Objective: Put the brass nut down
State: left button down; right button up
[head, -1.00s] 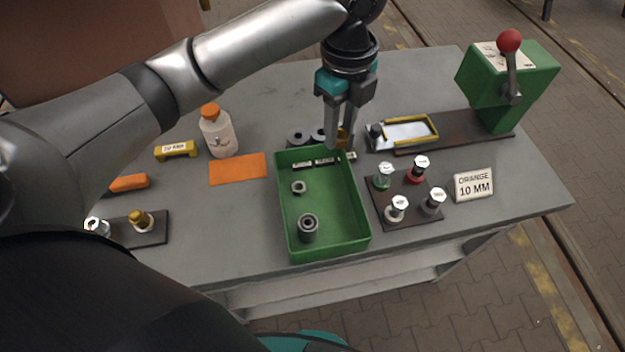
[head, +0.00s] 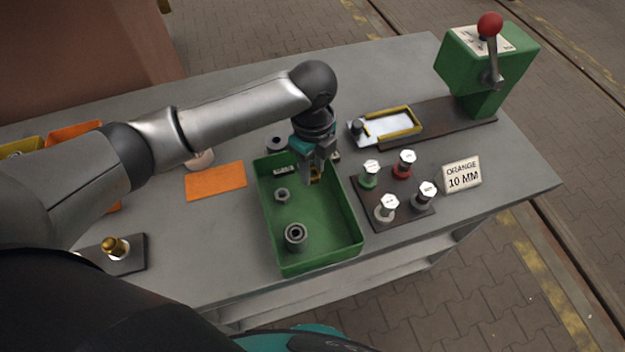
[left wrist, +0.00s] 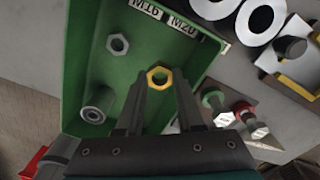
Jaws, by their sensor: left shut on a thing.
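The brass nut (head: 315,175) is a yellow hexagonal ring. My left gripper (head: 316,180) is shut on it, pointing down inside the outline of the green tray (head: 335,225), near its far right part. In the left wrist view the brass nut (left wrist: 159,77) sits between the two fingertips over the green tray floor. I cannot tell whether it touches the floor. A steel nut (head: 282,195) and a larger round grey piece (head: 296,236) lie in the tray, apart from the gripper. My right gripper is not in view.
Right of the tray, a dark plate (head: 400,215) bears several silver-topped posts. Behind it are a yellow-framed tray (head: 390,125) and a green lever press (head: 480,70). An orange sheet (head: 215,181) lies left. Labels M16 and M20 (left wrist: 183,27) mark the tray's far end.

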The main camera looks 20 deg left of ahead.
aim_at(313, 189)
pick_arm(q)
jog(key=shift+f+b, duration=0.3)
jog(key=shift+f, duration=2)
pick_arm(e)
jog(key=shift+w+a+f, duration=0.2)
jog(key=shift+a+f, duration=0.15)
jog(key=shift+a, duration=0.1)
pick_arm(q)
jog(key=shift+f, duration=0.15)
jog(key=c, duration=0.9)
grip_release()
jog(key=o, duration=0.4)
jog(key=shift+c, duration=0.2)
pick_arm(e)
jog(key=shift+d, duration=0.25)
pick_arm(q)
notch_tip(313, 189, up, 12)
jog(key=shift+r+p, duration=0.2)
jog(key=shift+p, duration=0.6)
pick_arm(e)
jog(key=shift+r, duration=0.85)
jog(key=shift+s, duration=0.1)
